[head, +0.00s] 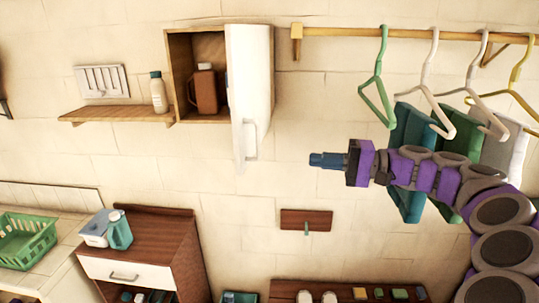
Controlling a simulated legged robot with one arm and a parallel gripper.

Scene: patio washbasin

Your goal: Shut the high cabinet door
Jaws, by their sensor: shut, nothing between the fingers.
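The high cabinet (171,75) is a wooden box on the wall in the upper middle of the head view. Its white door (251,75) stands open, swung out from the right side, with a pale handle (250,140) low on its face. A brown jug (203,90) and a dark item beside it stand inside. My gripper (313,160) is shut and empty. In the picture it is to the right of the door handle and a little lower, apart from the door, pointing left.
A rail (400,33) with several hangers and hung cloths is at upper right, close to my arm in the picture. A shelf (90,115) with a white bottle (158,92) adjoins the cabinet's left side. A brown cabinet (160,235) stands below. Bare wall shows beneath the door.

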